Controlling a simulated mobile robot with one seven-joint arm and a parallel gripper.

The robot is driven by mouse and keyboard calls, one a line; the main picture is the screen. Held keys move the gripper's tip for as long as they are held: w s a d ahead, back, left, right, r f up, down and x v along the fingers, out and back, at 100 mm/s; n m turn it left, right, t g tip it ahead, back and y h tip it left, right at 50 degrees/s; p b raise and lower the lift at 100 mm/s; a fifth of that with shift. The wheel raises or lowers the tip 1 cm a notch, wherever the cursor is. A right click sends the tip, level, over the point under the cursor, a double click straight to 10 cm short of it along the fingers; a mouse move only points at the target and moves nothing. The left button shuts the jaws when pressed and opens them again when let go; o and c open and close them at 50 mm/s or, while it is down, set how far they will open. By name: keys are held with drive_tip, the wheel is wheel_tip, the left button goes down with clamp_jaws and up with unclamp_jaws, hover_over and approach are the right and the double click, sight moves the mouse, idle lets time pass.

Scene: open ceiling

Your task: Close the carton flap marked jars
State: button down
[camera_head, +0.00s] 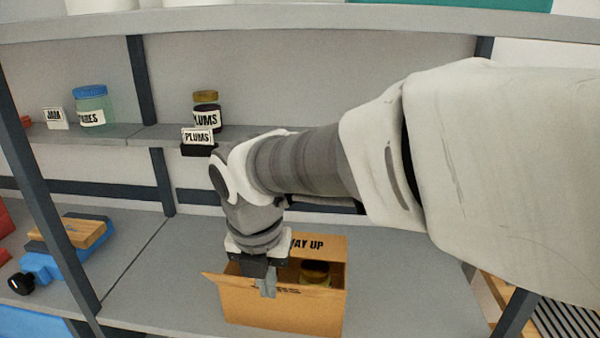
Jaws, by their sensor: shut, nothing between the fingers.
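A brown open carton (283,312) stands on the lower shelf, below my arm. A jar with a dark lid (315,270) shows inside it at the right. The back flap (320,245) stands upright and reads "WAY UP", its left part hidden by my arm. A left flap (218,284) sticks outward. I cannot read the word jars on any flap. My gripper (267,290) points down at the carton's front left, its fingers shut and empty. I cannot tell whether they touch the carton.
A plums jar (206,112) and a plums sign (198,137) stand on the middle shelf, with a blue-lidded jar (91,107) further left. The shelf (170,275) left of the carton is clear.

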drive_tip(key=shift+r+p, duration=0.15)
drive_tip(key=shift+p, duration=0.15)
drive_tip(key=shift+w+g+p, duration=0.25)
drive_tip(key=shift+g+p, duration=0.05)
drive_tip(key=shift+p, duration=0.2)
